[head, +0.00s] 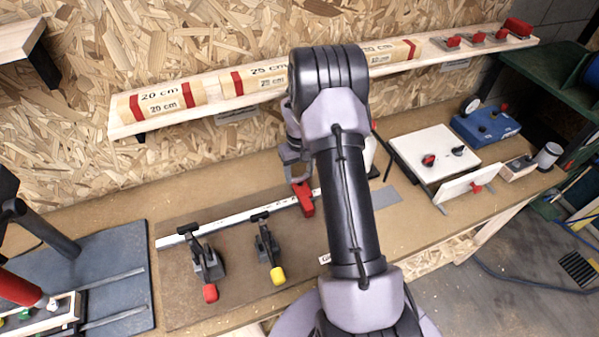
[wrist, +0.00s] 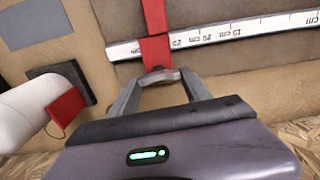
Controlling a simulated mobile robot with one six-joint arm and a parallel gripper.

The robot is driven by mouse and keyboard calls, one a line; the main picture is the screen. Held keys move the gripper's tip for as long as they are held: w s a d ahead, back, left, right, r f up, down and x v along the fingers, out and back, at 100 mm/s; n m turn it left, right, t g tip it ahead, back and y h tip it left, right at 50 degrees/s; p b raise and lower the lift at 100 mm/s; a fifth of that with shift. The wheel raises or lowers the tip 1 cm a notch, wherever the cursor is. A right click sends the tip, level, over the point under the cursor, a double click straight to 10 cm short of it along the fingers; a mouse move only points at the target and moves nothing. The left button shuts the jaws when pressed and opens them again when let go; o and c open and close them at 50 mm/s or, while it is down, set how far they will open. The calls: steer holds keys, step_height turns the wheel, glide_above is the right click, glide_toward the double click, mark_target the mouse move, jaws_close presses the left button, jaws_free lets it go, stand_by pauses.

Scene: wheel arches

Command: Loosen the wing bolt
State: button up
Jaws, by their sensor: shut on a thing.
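The wing bolt (wrist: 160,76) is a flat grey piece at the near end of a red stop (wrist: 154,28) in the wrist view. The red stop lies across a white ruler (wrist: 235,33) with centimetre marks. My gripper (wrist: 161,84) has one finger on each side of the wing bolt and is shut on it. In the head view the red stop (head: 304,198) shows on the ruler (head: 240,219), just left of my arm. My gripper (head: 296,172) is above its far end there, and the wing bolt cannot be made out.
Two toggle clamps, one red-tipped (head: 209,292) and one yellow-tipped (head: 277,274), stand in front of the ruler. A white cylinder (wrist: 30,108) with a red tab is left in the wrist view. A shelf (head: 128,129) with wooden blocks runs along the wall behind. A white board (head: 432,146) lies right.

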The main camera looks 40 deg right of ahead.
steer(key=shift+o, duration=0.2)
steer(key=shift+s+a+f+n, duration=0.1)
steer(key=shift+s+f+n, duration=0.05)
steer(key=shift+n, duration=0.35)
steer(key=shift+c, duration=0.2)
steer(key=o, duration=1.4)
step_height(320, 180, up, 18)
steer(key=p, duration=0.3)
steer(key=shift+f, duration=0.25)
